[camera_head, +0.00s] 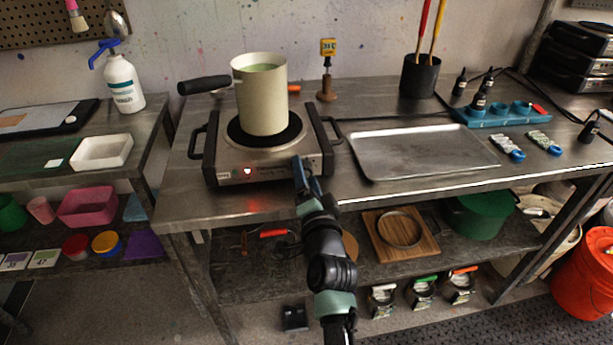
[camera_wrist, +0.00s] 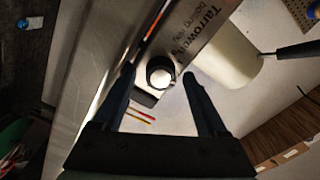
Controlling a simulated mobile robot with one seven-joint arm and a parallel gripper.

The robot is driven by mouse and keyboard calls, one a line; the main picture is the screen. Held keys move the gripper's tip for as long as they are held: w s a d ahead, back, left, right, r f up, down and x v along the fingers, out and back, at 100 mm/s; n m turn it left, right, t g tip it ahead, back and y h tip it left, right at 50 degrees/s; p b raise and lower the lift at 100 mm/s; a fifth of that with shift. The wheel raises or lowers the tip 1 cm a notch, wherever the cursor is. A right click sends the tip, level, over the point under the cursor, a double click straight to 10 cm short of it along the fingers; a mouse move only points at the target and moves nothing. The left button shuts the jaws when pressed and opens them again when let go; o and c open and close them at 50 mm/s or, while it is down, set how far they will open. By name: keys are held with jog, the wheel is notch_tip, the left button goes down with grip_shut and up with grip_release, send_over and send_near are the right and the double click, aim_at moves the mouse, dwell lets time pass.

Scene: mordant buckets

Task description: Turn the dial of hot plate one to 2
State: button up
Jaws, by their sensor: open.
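A silver and black hot plate (camera_head: 262,170) stands on the metal bench with a small red light lit on its front panel. A cream pot (camera_head: 262,95) with a black handle and greenish contents sits on its black plate. My gripper (camera_head: 302,172) is at the right end of the front panel and hides the dial there. In the wrist view, the round dial (camera_wrist: 160,72), dark with a pale face, lies between my two open fingertips. A gap shows on each side, and I cannot tell whether a finger touches. The dial's setting is not readable.
An empty metal tray (camera_head: 420,150) lies right of the hot plate. The bench's front edge runs below my gripper.

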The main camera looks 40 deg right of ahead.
jog(key=shift+s, duration=0.1)
jog(key=p+v, duration=0.2)
jog(key=v, duration=1)
jog(key=shift+s+a, duration=0.2)
jog(key=shift+s, duration=0.2)
jog(key=w+a+r+n+t+y, duration=0.2)
jog(key=w+a+r+n, duration=0.15)
jog(key=a+r, duration=0.45)
jog(key=w+a+r+n+t+y, duration=0.1)
jog(key=w+a+r+n+t, duration=0.2)
jog(key=r, duration=0.9)
jog(key=w+a+r+n+t+y, duration=0.1)
jog(key=a+r+n+t+y, duration=0.1)
jog(key=a+r+n, duration=0.5)
jog(key=s+a+r+n+t+y, duration=0.2)
jog(key=s+a+r, duration=0.25)
jog(key=r, duration=0.55)
jog(key=s+a+r+n+t+y, duration=0.2)
jog(key=s+a+r+t, duration=0.15)
jog(key=a+r, duration=0.45)
notch_tip(320, 180, up, 15)
jog(key=s+d+p, duration=0.1)
jog(key=s+p, duration=0.1)
jog(key=p, duration=1)
jog(key=shift+d+r+n+y, duration=0.15)
jog(key=shift+r+n+y, duration=0.15)
jog(key=shift+n, duration=0.15)
